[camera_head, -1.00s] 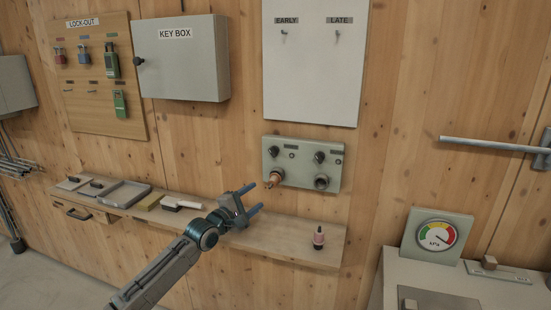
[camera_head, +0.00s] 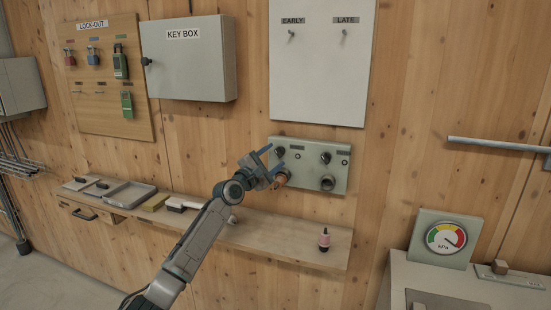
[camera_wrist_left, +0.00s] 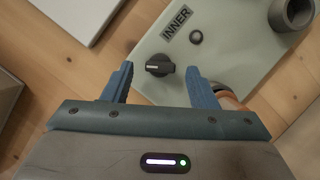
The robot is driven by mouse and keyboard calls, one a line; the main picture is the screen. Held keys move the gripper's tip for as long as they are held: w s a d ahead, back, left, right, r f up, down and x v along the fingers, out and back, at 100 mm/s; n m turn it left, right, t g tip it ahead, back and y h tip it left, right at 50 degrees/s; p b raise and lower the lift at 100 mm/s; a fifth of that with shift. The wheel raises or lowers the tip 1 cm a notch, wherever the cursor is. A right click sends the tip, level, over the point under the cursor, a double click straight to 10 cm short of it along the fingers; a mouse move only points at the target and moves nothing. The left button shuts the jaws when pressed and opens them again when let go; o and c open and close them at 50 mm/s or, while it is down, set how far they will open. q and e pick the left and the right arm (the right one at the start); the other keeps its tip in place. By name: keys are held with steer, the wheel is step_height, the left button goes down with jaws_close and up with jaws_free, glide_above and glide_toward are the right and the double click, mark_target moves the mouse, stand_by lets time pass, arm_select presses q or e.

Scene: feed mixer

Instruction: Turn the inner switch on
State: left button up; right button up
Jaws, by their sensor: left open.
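The grey-green switch panel (camera_head: 308,187) is fixed to the wooden wall. Its left black knob (camera_head: 279,151) is beside my gripper. In the left wrist view this knob (camera_wrist_left: 160,68) lies under the label INNER (camera_wrist_left: 176,26), its pale mark roughly level across the picture. My left gripper (camera_head: 274,160) is open, with its blue fingers pointing at the panel. In the left wrist view the fingertips (camera_wrist_left: 160,73) show on either side of the knob, apart from it. I cannot tell how far in front of it they are. My right gripper is not in view.
A copper-coloured fitting (camera_head: 282,178) sticks out just below the knob, close to my gripper. A second knob (camera_head: 325,158) and an open socket (camera_head: 327,184) are to the right.

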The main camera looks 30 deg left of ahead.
arm_select(q)
steer(key=shift+x, duration=1)
steer(key=c, duration=1)
